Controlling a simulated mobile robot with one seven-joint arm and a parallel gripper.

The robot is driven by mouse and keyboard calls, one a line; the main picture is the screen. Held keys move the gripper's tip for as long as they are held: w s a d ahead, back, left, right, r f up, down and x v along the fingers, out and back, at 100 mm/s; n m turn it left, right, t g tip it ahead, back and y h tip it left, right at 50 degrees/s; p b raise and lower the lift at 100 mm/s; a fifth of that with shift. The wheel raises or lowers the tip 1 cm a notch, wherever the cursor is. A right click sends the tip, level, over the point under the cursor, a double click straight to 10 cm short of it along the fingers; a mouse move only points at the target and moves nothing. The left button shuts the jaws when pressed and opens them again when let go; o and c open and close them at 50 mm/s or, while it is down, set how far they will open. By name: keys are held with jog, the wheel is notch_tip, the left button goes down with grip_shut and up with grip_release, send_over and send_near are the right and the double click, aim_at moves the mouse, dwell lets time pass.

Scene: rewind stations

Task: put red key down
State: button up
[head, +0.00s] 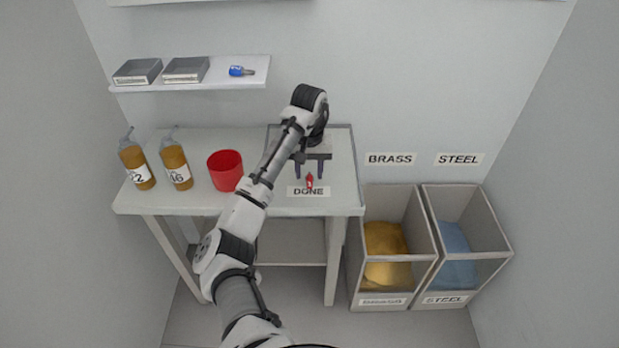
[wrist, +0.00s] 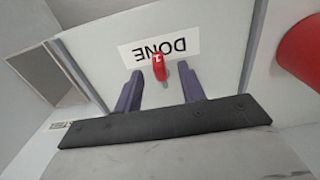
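The red key (head: 309,181) is small, with a red head marked "1" in the wrist view (wrist: 158,68). It appears to lie at the edge of the white DONE label (head: 295,191) on the table (head: 270,206). My gripper (head: 311,176) is over that spot with its two dark fingers spread. In the wrist view the key lies between and a little beyond the fingertips of my gripper (wrist: 162,76), with a clear gap on each side. Part of the key's shaft shows below its head.
A red cup (head: 225,171) and two amber bottles (head: 134,165) (head: 175,164) stand left on the table. A shelf (head: 215,82) above holds two grey trays and a blue key (head: 241,71). BRASS (head: 383,301) and STEEL (head: 446,299) bins stand to the right.

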aim_at(310, 177)
jog(key=shift+f, duration=1.55)
jog(key=shift+c, duration=0.3)
grip_shut()
jog(key=shift+r, duration=0.15)
